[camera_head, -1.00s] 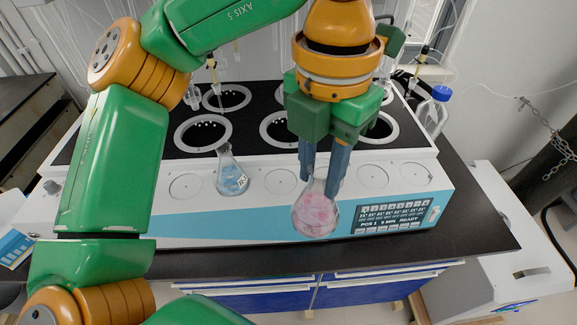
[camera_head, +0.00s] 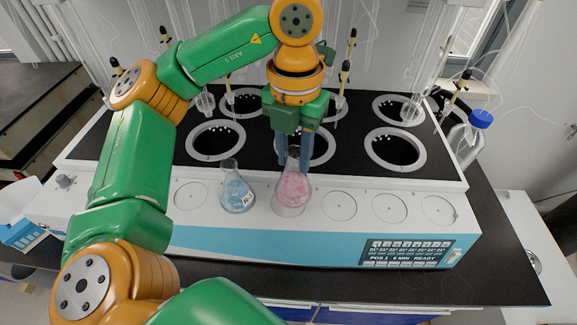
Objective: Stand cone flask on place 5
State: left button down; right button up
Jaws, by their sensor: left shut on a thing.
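A cone flask with pink contents (camera_head: 293,188) is upright at the third front circle from the left on the white ledge of the distiller. I cannot tell whether its base touches the ledge. My left gripper (camera_head: 293,168) is shut on the flask's neck from above, and its fingers partly hide the neck. A second cone flask with blue contents and a label (camera_head: 237,192) stands on the circle just left of it. Bare circles show at the far left (camera_head: 189,195) and to the right (camera_head: 339,205), (camera_head: 389,208), (camera_head: 438,209). My right gripper is not in view.
The distiller's black top (camera_head: 345,145) has several ringed wells behind the ledge, with glass tubes and black-tipped parts above. A display panel (camera_head: 412,251) is on the front right. A blue-capped bottle (camera_head: 467,138) stands at the right. The right part of the ledge is clear.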

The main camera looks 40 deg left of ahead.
aim_at(287, 169)
pick_arm(q)
jog(key=f, duration=0.1)
jog(key=a+f, duration=0.1)
jog(key=f, duration=0.2)
jog(key=shift+w+a+f+b, duration=0.1)
jog(key=shift+a+f+b, duration=0.2)
jog(key=shift+f+b, duration=0.05)
jog(key=shift+w+f, duration=0.15)
jog(key=shift+f, duration=0.1)
jog(key=c, duration=0.6)
grip_release()
jog(key=shift+d, duration=0.1)
jog(key=shift+o, duration=0.2)
jog(key=shift+r, duration=0.3)
notch_tip(287, 169, up, 12)
jog(key=p, duration=0.4)
jog(key=shift+f, duration=0.15)
